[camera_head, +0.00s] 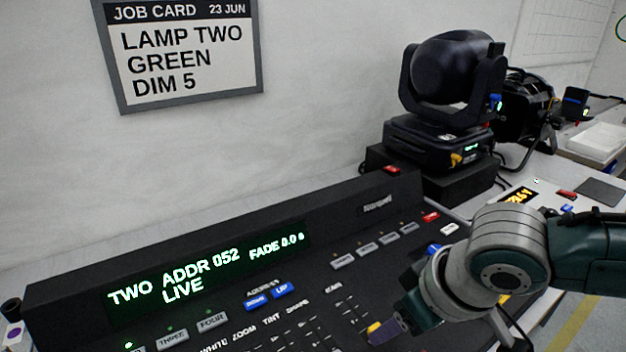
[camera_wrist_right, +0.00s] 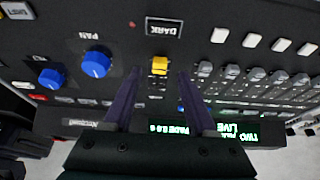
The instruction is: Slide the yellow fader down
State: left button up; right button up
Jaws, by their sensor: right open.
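The yellow fader (camera_head: 375,328) is a small yellow cap on the black console, near the bottom of the head view. In the right wrist view the yellow fader (camera_wrist_right: 160,66) sits close to the DARK label (camera_wrist_right: 163,28); scale marks run from it toward the display. My right gripper (camera_wrist_right: 158,76) is open, with one dark finger on each side of the fader; I cannot tell if either touches it. In the head view the right gripper (camera_head: 388,330) partly hides the fader's surroundings. My left gripper is not in view.
Blue knobs (camera_wrist_right: 95,64) and a row of grey faders (camera_wrist_right: 230,74) flank the yellow one. A job card (camera_head: 180,55) hangs on the wall. A black moving-head lamp (camera_head: 445,80) stands behind the console.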

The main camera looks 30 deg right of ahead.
jog(key=p+v, duration=0.1)
jog(key=v, duration=0.5)
jog(key=shift+r, duration=0.1)
dwell(1.1)
